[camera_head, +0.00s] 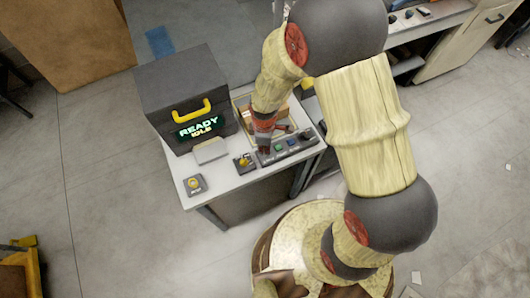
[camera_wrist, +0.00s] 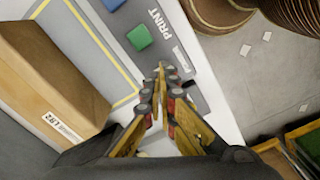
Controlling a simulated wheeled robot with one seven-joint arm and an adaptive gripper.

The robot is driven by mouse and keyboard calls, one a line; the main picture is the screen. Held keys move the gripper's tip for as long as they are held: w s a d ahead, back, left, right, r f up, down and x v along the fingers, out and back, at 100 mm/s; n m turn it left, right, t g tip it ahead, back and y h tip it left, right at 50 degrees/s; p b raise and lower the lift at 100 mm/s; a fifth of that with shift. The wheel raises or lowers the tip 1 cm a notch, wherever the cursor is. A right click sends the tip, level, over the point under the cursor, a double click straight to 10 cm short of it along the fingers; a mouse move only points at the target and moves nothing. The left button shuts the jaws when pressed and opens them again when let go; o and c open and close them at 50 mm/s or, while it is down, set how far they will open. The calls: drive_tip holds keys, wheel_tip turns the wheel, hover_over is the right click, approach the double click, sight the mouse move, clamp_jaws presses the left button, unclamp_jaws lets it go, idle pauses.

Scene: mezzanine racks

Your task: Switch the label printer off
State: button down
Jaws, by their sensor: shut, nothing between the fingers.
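The label printer (camera_head: 182,90) is a dark box with a yellow handle at the back left of the white table. Its lit display (camera_head: 200,127) reads "READY" and "IDLE". A grey control panel (camera_head: 300,142) lies along the table's right part; in the wrist view it carries a green button (camera_wrist: 140,38), a blue button (camera_wrist: 113,4) and the word "PRINT". My gripper (camera_wrist: 162,72) is shut and empty, its fingertips over or beside the panel near the green button. Contact cannot be told. In the head view my gripper (camera_head: 263,147) is at the panel's left end, partly covering it.
Two small boxes with yellow knobs, one at the table's front left (camera_head: 194,184) and one beside the panel (camera_head: 244,162), stand on the white table (camera_head: 222,178). A cardboard box (camera_wrist: 45,85) lies left of my gripper in the wrist view. Open floor lies left of the table.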

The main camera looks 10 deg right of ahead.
drive_tip(key=shift+r+p, duration=2.45)
drive_tip(key=shift+r, duration=1.05)
drive_tip(key=shift+s+m, duration=0.25)
drive_tip(key=shift+m, duration=0.35)
drive_tip(key=s+d+r+m+t+b, duration=0.2)
drive_tip(key=s+d+r+m+b, duration=0.2)
drive_tip(key=r, duration=0.3)
drive_tip(key=s+d+r+m+t+b, duration=0.1)
drive_tip(key=s+d+r+m+b, duration=0.2)
drive_tip(key=d+r+m+b, duration=0.1)
drive_tip(key=s+d+r+m+t+b, duration=0.2)
drive_tip(key=s+d+r+m+b, duration=0.2)
drive_tip(key=r, duration=0.6)
drive_tip(key=m+b, duration=0.2)
drive_tip(key=shift+s+t+b, duration=0.3)
drive_tip(key=shift+s+b, duration=0.05)
drive_tip(key=shift+b, duration=0.05)
